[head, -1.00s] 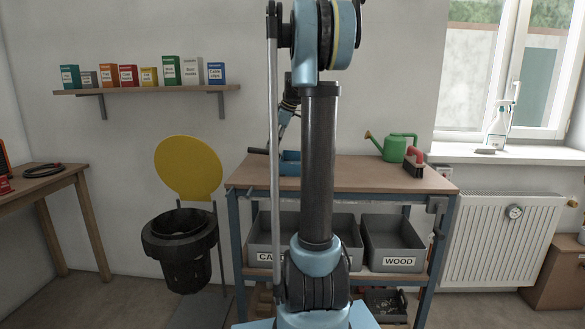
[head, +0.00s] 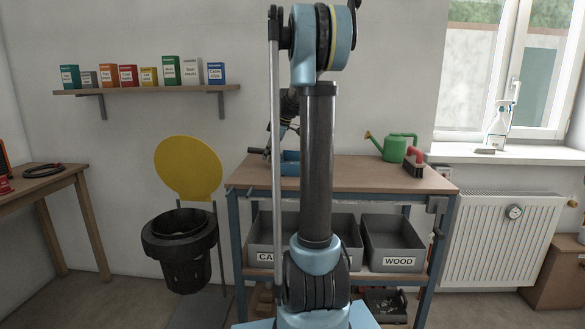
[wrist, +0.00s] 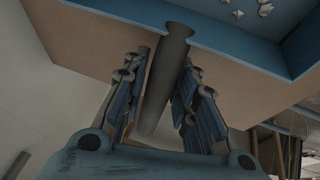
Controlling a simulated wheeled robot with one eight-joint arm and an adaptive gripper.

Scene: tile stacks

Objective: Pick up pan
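The pan is a blue dustpan (head: 290,168) on the workbench, partly hidden by my arm in the head view. In the wrist view the pan (wrist: 235,48) shows at the top right, with small white scraps in it. Its dark round handle (wrist: 160,90) points back toward my palm. My gripper (wrist: 163,70) is open, with one finger on each side of the handle. Gaps show between the handle and both fingers. In the head view my gripper is small and mostly hidden behind my arm, near the handle end at the bench's left.
The workbench top (head: 345,172) also holds a green watering can (head: 393,148) and a red-backed brush (head: 413,163) at its right. Grey bins (head: 395,245) stand on the shelf below. A black bin (head: 180,245) with a raised yellow lid (head: 188,168) stands left of the bench.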

